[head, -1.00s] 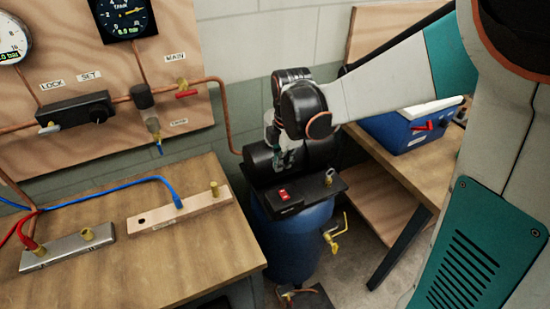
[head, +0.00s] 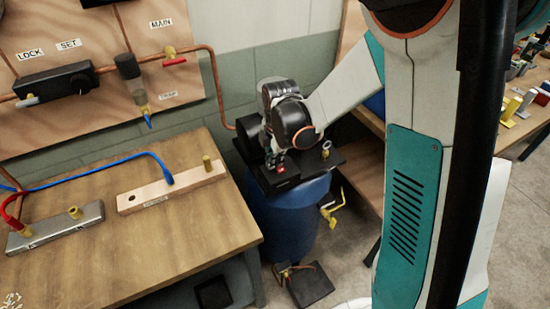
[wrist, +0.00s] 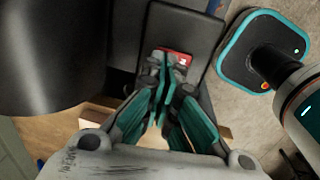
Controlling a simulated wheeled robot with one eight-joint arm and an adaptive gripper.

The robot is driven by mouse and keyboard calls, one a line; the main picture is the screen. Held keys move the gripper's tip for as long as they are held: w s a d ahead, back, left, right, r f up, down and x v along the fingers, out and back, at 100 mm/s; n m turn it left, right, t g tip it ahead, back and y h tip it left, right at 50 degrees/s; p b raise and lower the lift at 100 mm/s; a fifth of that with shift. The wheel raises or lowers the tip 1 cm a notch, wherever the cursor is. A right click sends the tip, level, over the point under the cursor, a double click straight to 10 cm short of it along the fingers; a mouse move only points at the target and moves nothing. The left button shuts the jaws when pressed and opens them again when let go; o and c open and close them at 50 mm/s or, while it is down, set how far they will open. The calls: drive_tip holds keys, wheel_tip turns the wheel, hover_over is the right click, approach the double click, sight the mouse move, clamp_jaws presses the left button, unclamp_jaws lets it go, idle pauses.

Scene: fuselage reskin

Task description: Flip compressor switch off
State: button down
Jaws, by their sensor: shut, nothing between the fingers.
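The compressor is a blue tank (head: 290,215) with a black top plate (head: 328,160), standing between two benches. Its small red switch (wrist: 178,57) sits on a black box on that plate; in the head view a bit of the red switch (head: 280,169) shows just below my gripper. My gripper (wrist: 163,58) is shut and empty, pointing down with its fingertips at the switch's left part in the wrist view. The fingers hide part of the switch. I cannot tell whether they touch it or which way it is set.
A wooden bench (head: 215,225) with a blue hose (head: 90,178) and fittings stands at left. A panel with valves (head: 100,70) hangs behind it. A yellow drain valve (head: 328,212) sticks out from the tank. A black pedal (head: 310,285) lies on the floor.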

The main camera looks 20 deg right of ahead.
drive_tip(key=shift+f, duration=0.1)
drive_tip(key=shift+w+f+b, duration=0.25)
drive_tip(key=shift+f+b, duration=0.25)
drive_tip(key=shift+b, duration=0.1)
drive_tip(key=shift+a+r, duration=0.1)
drive_tip(key=shift+r, duration=0.05)
drive_tip(key=shift+s, duration=0.1)
drive_tip(key=shift+s, duration=0.6)
wheel_tip(320, 180, up, 14)
drive_tip(key=w+p, duration=0.2)
drive_tip(key=p, duration=0.4)
drive_tip(key=s+d+r+m+t+b, duration=0.1)
drive_tip(key=s+d+r+m+t, duration=0.1)
drive_tip(key=s+m, duration=0.8)
drive_tip(key=s+d+r+m+t+b, duration=0.2)
drive_tip(key=s+r+m, duration=0.3)
drive_tip(key=s+m, duration=0.5)
drive_tip(key=shift+s+d+t, duration=0.4)
drive_tip(key=shift+d+t, duration=0.15)
drive_tip(key=shift+t, duration=0.35)
